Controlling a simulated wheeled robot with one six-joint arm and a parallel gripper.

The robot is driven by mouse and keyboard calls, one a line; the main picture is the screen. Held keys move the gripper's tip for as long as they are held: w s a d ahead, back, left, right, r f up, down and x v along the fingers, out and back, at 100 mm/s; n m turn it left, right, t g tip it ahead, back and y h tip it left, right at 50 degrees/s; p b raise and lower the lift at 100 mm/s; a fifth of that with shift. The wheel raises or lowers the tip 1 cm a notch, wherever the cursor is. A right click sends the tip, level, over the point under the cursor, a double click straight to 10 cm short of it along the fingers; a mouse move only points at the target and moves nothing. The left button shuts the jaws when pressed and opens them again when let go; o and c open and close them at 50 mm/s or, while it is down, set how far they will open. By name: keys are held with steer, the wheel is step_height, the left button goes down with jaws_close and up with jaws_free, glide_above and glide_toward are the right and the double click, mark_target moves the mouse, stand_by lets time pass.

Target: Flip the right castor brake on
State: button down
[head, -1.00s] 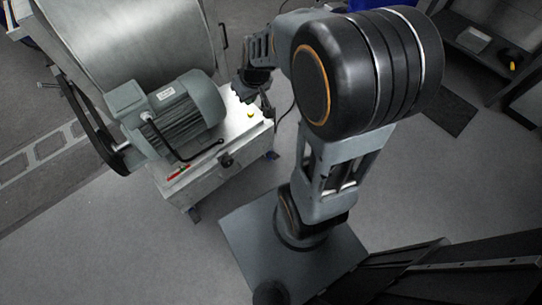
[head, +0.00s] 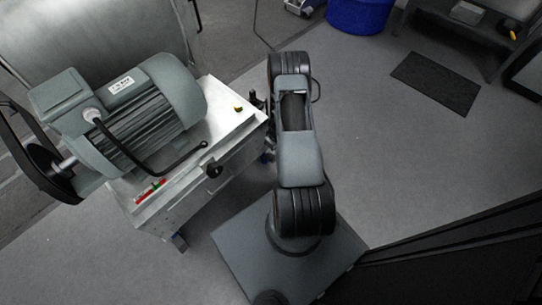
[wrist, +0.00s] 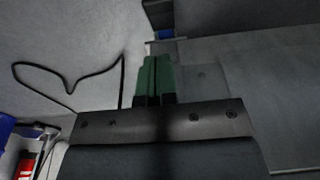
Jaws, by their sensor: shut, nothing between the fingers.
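The cart (head: 222,158) carries the motor and stands left of my arm. Its right castor (head: 268,156) shows partly under the right corner, close to my arm. In the wrist view a dark part with a blue piece (wrist: 165,34), which looks like a castor, is just beyond my fingertips. I cannot make out its brake lever or tell its position. My gripper (wrist: 155,60) is shut and empty, its two green fingers side by side, pointing toward that part. Whether they touch it is unclear. In the head view my arm mostly hides the gripper.
A grey motor (head: 140,105) with a black cable sits on the cart. Another castor (head: 180,242) is at the cart's front corner. The cart's grey panel (wrist: 270,90) fills the wrist view's right side. A blue bin (head: 358,14) stands behind; open floor lies right.

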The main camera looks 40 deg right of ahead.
mark_target(271, 158)
steer(key=shift+a+f, duration=0.1)
steer(key=f+b, duration=0.1)
steer(key=f, duration=0.2)
steer(key=w+f+b, duration=0.1)
steer(key=f, duration=0.2)
steer(key=f+b, duration=0.1)
steer(key=f, duration=0.3)
steer(key=shift+w+a, duration=0.1)
steer(key=shift+w, duration=0.05)
